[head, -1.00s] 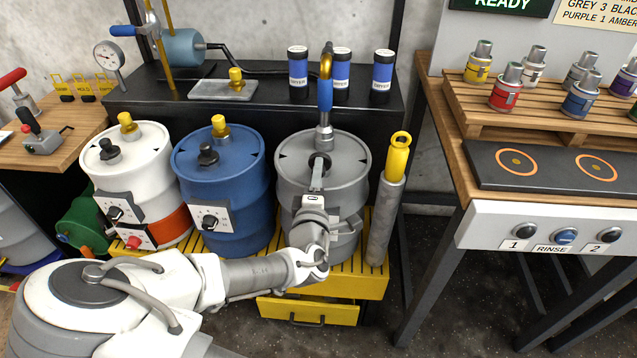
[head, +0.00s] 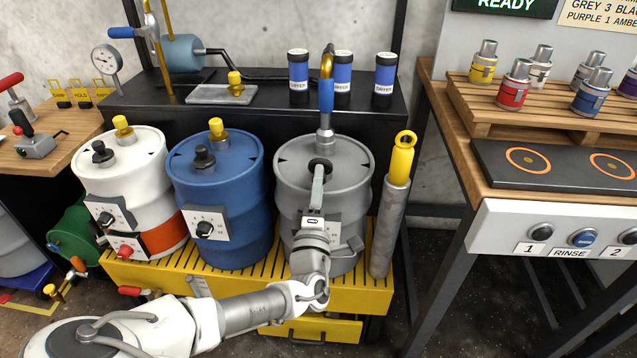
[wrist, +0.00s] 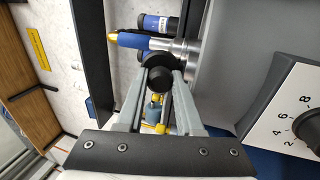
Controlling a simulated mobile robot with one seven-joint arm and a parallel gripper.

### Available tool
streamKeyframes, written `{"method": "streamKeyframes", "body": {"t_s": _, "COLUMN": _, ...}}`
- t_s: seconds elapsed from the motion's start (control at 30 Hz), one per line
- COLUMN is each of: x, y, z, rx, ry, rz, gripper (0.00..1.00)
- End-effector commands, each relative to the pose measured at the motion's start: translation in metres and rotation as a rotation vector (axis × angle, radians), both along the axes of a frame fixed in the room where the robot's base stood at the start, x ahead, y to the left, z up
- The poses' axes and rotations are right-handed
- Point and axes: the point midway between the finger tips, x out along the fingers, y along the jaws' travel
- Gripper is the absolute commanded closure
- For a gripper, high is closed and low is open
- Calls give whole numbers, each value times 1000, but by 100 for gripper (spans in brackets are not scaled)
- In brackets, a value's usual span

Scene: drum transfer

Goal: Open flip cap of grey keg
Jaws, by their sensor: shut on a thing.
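The grey keg (head: 352,172) stands upright at the right end of the row of kegs. A black round cap (head: 320,163) is on its lid, partly hidden by my gripper. My gripper (head: 319,172) reaches it from the front. In the wrist view, my gripper's two fingers (wrist: 161,80) are shut on the black cap (wrist: 158,62), which shows as a disc with a short knob. I cannot tell how far the cap is tilted. A blue-handled tap with a gold spout (head: 326,92) rises from the lid just behind the cap.
The blue keg (head: 222,185) stands close on the left, with the white keg (head: 130,170) beyond it. A grey post with a yellow top (head: 400,160) stands close on the right. Black-and-blue jars (head: 341,75) sit on the shelf behind. A yellow slatted platform (head: 180,280) lies under the kegs.

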Motion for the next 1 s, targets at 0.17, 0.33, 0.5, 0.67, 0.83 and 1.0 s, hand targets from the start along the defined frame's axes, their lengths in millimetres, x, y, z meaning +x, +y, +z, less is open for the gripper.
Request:
{"method": "streamKeyframes", "body": {"t_s": 0.17, "x": 1, "y": -1, "z": 2, "rx": 2, "ry": -5, "rz": -3, "gripper": 43}}
{"method": "streamKeyframes", "body": {"t_s": 0.33, "x": 1, "y": -1, "z": 1, "rx": 1, "ry": -2, "rz": -2, "gripper": 34}}
{"method": "streamKeyframes", "body": {"t_s": 0.5, "x": 0, "y": 0, "z": 0, "rx": 0, "ry": 0, "rz": -1, "gripper": 34}}
{"method": "streamKeyframes", "body": {"t_s": 0.67, "x": 0, "y": 0, "z": 1, "rx": 1, "ry": 7, "rz": 0, "gripper": 34}}
{"method": "streamKeyframes", "body": {"t_s": 0.83, "x": 1, "y": 0, "z": 7, "rx": 4, "ry": 56, "rz": 0, "gripper": 34}}
{"method": "streamKeyframes", "body": {"t_s": 1.0, "x": 3, "y": 0, "z": 14, "rx": 8, "ry": 150, "rz": 0, "gripper": 34}}
